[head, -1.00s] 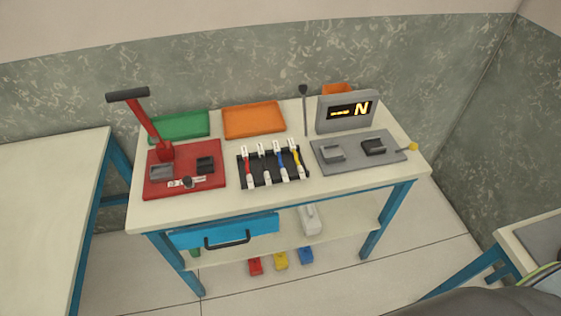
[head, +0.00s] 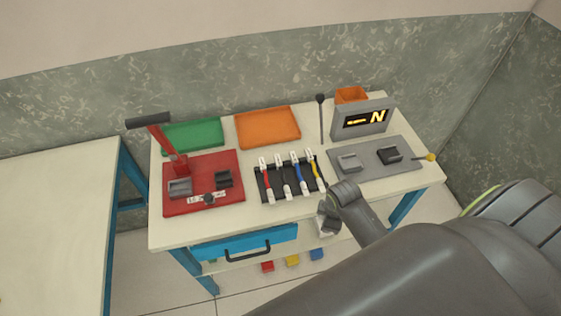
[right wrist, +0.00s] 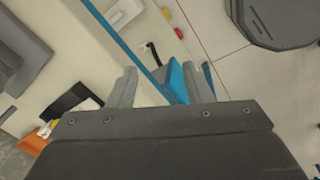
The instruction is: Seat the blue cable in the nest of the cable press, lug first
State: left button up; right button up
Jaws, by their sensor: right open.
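The blue cable (head: 298,176) lies in a black rack (head: 273,179) on the table, between the black cable and the yellow cable, its white ends at back and front. The cable press (head: 203,169) is a red plate with a red lever (head: 163,143) raised at the left. It carries a grey block (head: 180,188) and a dark block (head: 223,179); I cannot tell which is the nest. My right gripper (head: 328,219) is by the table's front edge, front right of the rack. In the right wrist view it (right wrist: 161,86) is open and empty. My left gripper is out of view.
Green (head: 193,135) and orange (head: 268,126) trays line the back. A black-knobbed post (head: 321,120) stands behind the rack.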

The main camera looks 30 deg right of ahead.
jog(key=w+r+n, duration=0.3)
jog(key=w, duration=0.2)
jog(key=n+g+y+p, duration=0.1)
jog(key=n+g, duration=0.2)
jog(key=n, duration=1.6)
send_near(299, 171)
jog(key=f+b, duration=0.1)
jog(key=b, duration=0.4)
jog(key=f+b, duration=0.2)
jog(key=b, duration=0.4)
jog(key=shift+w+d+f, duration=0.2)
jog(key=shift+w+d, duration=0.05)
jog(key=shift+s+f, duration=0.15)
jog(key=shift+f, duration=0.3)
jog(key=f, duration=0.1)
jog(key=f+b, duration=0.1)
jog(key=s+f, duration=0.1)
jog(key=f, duration=0.1)
jog(key=shift+a, duration=0.35)
grip_shut()
